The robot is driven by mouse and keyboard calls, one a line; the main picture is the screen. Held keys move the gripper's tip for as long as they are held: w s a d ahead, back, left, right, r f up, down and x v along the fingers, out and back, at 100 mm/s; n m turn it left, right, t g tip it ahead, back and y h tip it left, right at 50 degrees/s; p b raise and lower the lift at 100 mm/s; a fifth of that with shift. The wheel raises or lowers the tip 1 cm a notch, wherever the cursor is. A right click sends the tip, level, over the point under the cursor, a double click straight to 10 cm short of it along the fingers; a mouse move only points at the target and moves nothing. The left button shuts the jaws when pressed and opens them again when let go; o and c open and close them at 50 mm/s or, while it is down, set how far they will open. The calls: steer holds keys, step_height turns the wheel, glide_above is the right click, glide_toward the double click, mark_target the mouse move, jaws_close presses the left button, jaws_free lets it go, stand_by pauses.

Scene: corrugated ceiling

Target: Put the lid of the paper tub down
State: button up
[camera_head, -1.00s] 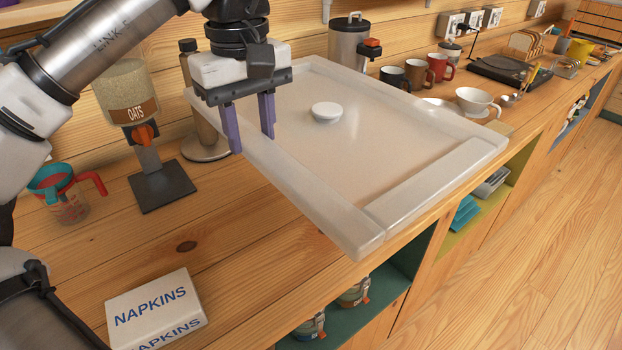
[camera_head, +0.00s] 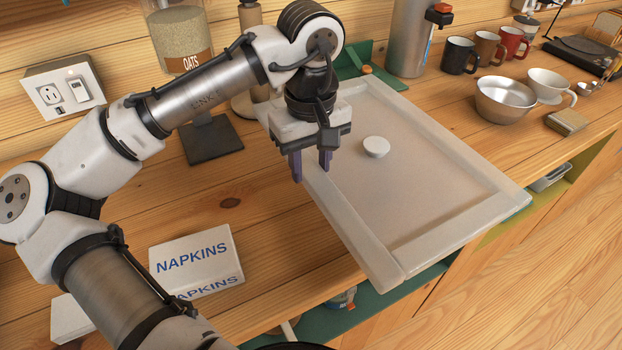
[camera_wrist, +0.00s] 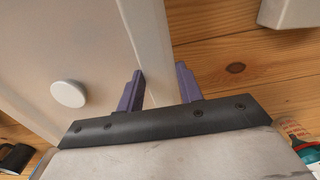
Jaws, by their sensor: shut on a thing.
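The lid (camera_head: 335,208) is a wide white panel with a raised rim and a small round white knob (camera_head: 376,147). It spans the wooden counter, and its near corner reaches past the front edge. My gripper (camera_head: 311,170) is at the lid's left rim, with its purple fingers pointing down. In the wrist view, the fingers (camera_wrist: 158,90) straddle the lid's rim (camera_wrist: 152,50), one on each side, and are shut on it. Whether the lid's underside touches the counter cannot be told. No paper tub can be made out.
A napkins box (camera_head: 195,262) lies on the counter to the left. An oats dispenser (camera_head: 182,40) stands behind my arm. A metal canister (camera_head: 408,40), mugs (camera_head: 459,56), a metal bowl (camera_head: 505,98) and a white cup (camera_head: 548,85) stand behind and right of the lid. Bare counter lies left of the lid.

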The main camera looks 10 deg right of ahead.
steer(key=shift+f, duration=2.25)
steer(key=o, duration=1.1)
step_height(320, 180, up, 12)
steer(key=shift+r, duration=0.1)
